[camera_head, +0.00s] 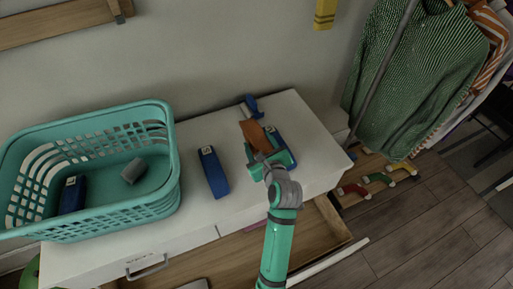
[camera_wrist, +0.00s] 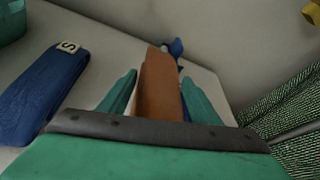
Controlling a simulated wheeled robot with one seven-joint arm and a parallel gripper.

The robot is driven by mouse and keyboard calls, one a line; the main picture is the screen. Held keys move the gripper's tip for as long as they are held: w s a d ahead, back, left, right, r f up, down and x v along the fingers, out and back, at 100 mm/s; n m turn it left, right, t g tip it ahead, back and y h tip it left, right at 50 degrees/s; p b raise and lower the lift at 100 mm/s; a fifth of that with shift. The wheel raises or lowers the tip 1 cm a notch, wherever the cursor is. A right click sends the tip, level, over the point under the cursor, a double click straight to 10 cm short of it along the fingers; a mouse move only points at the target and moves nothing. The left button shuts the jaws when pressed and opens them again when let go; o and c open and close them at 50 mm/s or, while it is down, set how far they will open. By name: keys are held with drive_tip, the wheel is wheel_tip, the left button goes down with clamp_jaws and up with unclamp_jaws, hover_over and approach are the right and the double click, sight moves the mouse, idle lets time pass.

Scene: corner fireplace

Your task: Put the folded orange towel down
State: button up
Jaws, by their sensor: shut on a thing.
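The folded orange towel (camera_head: 253,133) is a small brown-orange slab held upright over the right part of the white dresser top. My gripper (camera_head: 264,155) is shut on it; in the wrist view the towel (camera_wrist: 160,85) stands between the two green fingers (camera_wrist: 158,98). Its lower end is hidden by the gripper, so I cannot tell whether it touches the surface. A blue folded item (camera_head: 281,148) lies just right of my gripper, partly hidden.
A blue folded item with a white tag (camera_head: 213,172) lies on the dresser top (camera_head: 300,118) to the left. A teal basket (camera_head: 172,165) stands further left. A small blue object (camera_head: 251,105) lies behind the towel. A drawer (camera_head: 325,225) is open below. Clothes (camera_head: 415,75) hang at right.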

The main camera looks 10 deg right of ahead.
sight(257, 143)
drive_tip(key=w+f, duration=0.2)
drive_tip(key=f, duration=0.1)
drive_tip(key=shift+w+a, duration=0.2)
drive_tip(key=shift+w, duration=0.15)
drive_tip(key=shift+f, duration=1.5)
drive_tip(key=o, duration=1.3)
drive_tip(key=shift+s, duration=0.1)
